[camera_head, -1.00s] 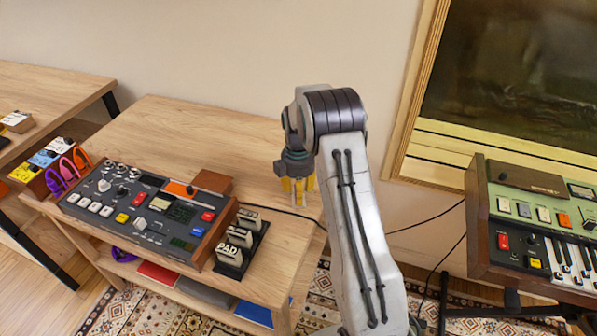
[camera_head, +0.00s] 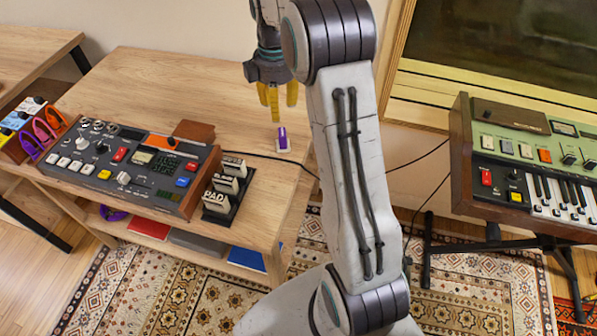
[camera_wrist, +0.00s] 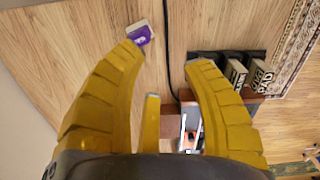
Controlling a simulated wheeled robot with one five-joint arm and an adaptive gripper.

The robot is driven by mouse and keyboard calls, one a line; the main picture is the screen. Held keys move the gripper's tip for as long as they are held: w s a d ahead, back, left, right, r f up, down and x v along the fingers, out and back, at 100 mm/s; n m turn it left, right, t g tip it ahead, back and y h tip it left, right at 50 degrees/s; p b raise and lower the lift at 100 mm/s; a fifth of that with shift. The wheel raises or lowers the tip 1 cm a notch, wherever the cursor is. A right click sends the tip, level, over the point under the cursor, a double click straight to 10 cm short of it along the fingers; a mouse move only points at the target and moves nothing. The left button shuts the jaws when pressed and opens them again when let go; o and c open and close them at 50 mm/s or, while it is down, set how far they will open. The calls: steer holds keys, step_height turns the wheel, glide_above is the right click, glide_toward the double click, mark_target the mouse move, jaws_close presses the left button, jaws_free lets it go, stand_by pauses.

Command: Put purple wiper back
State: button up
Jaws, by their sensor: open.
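A small purple and white block (camera_head: 282,139), which looks like the purple wiper, stands on the wooden table near its right edge. In the wrist view it (camera_wrist: 140,34) lies at the top, just beyond the tip of the left finger. My gripper (camera_head: 280,98), with yellow fingers, is open and empty above the table. In the head view it hangs above the block, apart from it. In the wrist view the gap between the fingers (camera_wrist: 163,57) is to the right of the block and shows bare wood and a dark cable.
A drum machine (camera_head: 140,165) and a black rack of small PAD-labelled blocks (camera_head: 225,185) stand at the table's front. A black cable (camera_head: 255,155) runs beside the block. Purple and orange loops (camera_head: 42,135) sit at the left. A green keyboard (camera_head: 530,165) stands right.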

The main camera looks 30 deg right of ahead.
steer(key=s+a+r+m+t, duration=0.1)
steer(key=s+a+r+m, duration=0.2)
steer(key=s, duration=0.4)
steer(key=s+a+r+m+t, duration=0.1)
steer(key=s+a+r+m, duration=0.25)
steer(key=s, duration=0.25)
steer(key=s+a+f+m+t, duration=0.1)
steer(key=s+m, duration=0.4)
steer(key=s, duration=0.9)
steer(key=shift+a+f, duration=0.5)
steer(key=shift+a, duration=0.1)
steer(key=shift+w, duration=0.1)
step_height(320, 180, up, 6)
steer(key=p, duration=0.6)
steer(key=shift+r, duration=0.2)
